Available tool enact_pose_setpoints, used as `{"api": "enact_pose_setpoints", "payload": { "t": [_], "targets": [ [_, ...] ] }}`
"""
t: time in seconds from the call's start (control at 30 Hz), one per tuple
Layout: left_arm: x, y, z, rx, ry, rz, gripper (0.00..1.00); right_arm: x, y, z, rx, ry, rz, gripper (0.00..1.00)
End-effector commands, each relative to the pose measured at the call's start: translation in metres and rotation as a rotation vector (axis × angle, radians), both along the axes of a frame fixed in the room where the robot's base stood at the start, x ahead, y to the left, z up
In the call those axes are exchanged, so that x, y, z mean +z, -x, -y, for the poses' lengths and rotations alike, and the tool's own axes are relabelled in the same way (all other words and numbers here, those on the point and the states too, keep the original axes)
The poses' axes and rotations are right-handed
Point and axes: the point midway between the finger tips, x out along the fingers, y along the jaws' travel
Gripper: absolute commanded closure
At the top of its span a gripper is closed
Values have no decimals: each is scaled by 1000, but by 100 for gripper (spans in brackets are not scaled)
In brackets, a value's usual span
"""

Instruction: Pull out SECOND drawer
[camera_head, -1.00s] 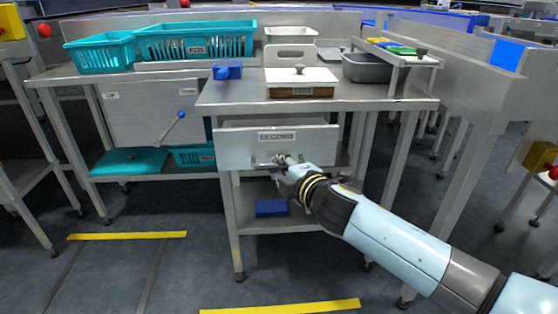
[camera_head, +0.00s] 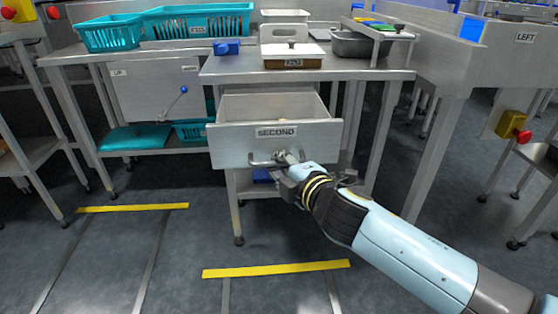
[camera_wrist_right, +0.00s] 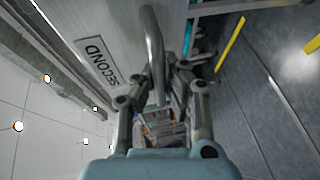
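The drawer labelled SECOND (camera_head: 230,146) is a grey metal drawer under the middle table, and it stands partly open with its inside showing. Its bar handle (camera_head: 262,163) runs across the lower front; it also shows in the right wrist view (camera_wrist_right: 152,45). My right gripper (camera_head: 288,160) is at the right part of the handle. In the right wrist view my right gripper (camera_wrist_right: 163,100) has its fingers on both sides of the handle bar and looks closed around it. My left gripper is not in view.
Teal baskets (camera_head: 198,22) stand on the table at left. Yellow floor strips (camera_head: 275,269) mark clear floor in front.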

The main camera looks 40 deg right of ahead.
Motion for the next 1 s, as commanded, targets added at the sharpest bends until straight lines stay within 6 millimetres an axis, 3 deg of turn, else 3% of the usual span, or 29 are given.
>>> {"api": "enact_pose_setpoints", "payload": {
  "t": [0.27, 0.3, 0.5, 0.8, 1.0],
  "targets": [
    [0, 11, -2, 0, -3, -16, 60, 2, 0, 0, 0, -3, 3, 100],
    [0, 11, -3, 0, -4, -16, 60, 2, 0, 0, 0, -3, 3, 92],
    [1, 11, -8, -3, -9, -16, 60, 1, 0, 0, 1, -1, 2, 66],
    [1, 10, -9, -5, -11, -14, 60, 0, 2, 0, 0, 0, 0, 66],
    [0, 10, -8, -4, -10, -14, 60, 5, 30, -5, 0, 1, -2, 66]
  ]
}}
